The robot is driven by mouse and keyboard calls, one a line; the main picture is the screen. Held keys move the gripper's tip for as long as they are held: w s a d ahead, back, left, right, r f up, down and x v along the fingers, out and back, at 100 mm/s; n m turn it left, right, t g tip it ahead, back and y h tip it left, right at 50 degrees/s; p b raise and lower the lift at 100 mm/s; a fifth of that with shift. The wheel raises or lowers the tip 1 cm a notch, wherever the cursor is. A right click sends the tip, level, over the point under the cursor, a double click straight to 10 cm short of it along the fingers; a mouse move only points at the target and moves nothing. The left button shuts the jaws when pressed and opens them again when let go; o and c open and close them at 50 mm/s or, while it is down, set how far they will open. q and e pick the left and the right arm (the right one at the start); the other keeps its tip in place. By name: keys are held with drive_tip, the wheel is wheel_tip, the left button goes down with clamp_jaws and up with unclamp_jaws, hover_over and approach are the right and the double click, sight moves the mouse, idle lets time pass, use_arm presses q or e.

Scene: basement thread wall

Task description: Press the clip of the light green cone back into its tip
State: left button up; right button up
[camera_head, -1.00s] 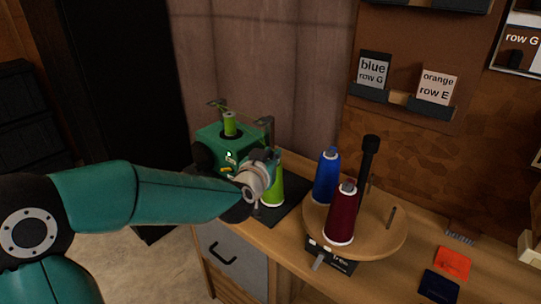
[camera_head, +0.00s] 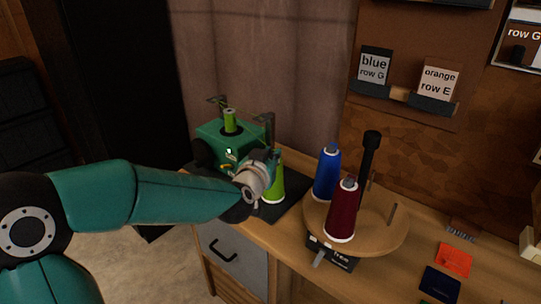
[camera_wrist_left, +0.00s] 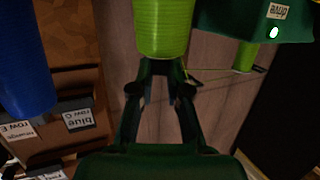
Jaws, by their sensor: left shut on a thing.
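The light green cone (camera_head: 271,186) stands on a dark mat beside the green winding machine, partly hidden behind my left gripper (camera_head: 274,153). In the left wrist view the cone (camera_wrist_left: 163,25) shows upside down, its tip toward my fingers. The left gripper (camera_wrist_left: 163,68) has its two fingers drawn together at that tip and is shut on it. The clip cannot be made out between the fingers. My right gripper is not in view.
The green machine (camera_head: 212,142) with a small light green spool (camera_head: 230,120) stands just behind. To the right, a round wooden stand (camera_head: 385,232) carries a blue cone (camera_head: 327,176) and a dark red cone (camera_head: 342,212) beside a black post (camera_head: 368,158).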

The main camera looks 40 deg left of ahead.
use_arm(q)
drive_tip(key=shift+f, duration=0.1)
drive_tip(key=shift+f, duration=0.15)
drive_tip(key=o, duration=0.8)
